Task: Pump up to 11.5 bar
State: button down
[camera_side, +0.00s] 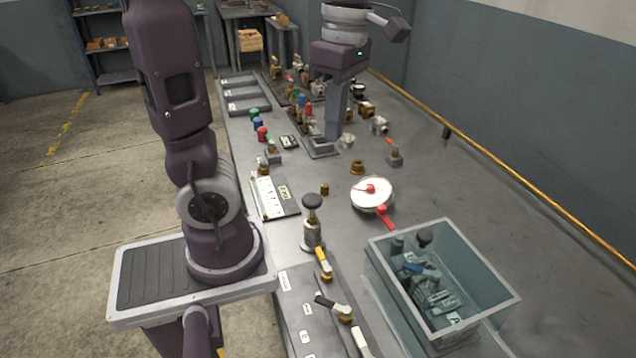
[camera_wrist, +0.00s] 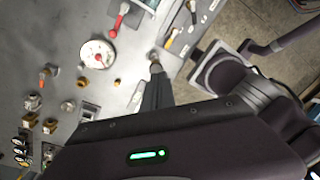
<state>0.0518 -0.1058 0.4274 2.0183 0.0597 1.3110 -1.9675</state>
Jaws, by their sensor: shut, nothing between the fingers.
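The hand pump (camera_side: 312,232), with a round black knob on top, stands upright near the bench middle. In the wrist view it shows only partly, beyond my fingertips. A round white gauge (camera_side: 372,194) with a red centre lies right of the pump; it also shows in the wrist view (camera_wrist: 97,54). Its reading is too small to tell. A red-handled lever (camera_side: 384,216) is beside the gauge. A yellow-handled valve (camera_side: 324,262) and a black-handled valve (camera_side: 330,303) are in front of the pump. My gripper (camera_side: 332,137) is shut and empty, pointing down, farther back than the pump.
A clear-walled tank (camera_side: 372,262) with parts inside stands at front right. A white chart panel (camera_side: 266,196) lies left of the pump. Small brass fittings (camera_side: 357,167), coloured caps (camera_side: 262,133) and grey trays (camera_side: 240,95) fill the back. The bench right of the gauge is clear.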

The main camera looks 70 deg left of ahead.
aim_at(312, 198)
jog(key=a+n, duration=0.1)
jog(key=n, duration=0.2)
jog(key=a+n+g, duration=0.1)
jog(key=n, duration=0.2)
jog(key=w+a+n+g, duration=0.1)
jog(key=n, duration=0.2)
jog(key=shift+w+a+f, duration=0.1)
jog(key=shift+a+f, duration=0.3)
jog(key=x, duration=1.3)
jog(key=shift+w+f, duration=0.1)
jog(key=shift+w, duration=0.1)
jog(key=shift+f, duration=0.45)
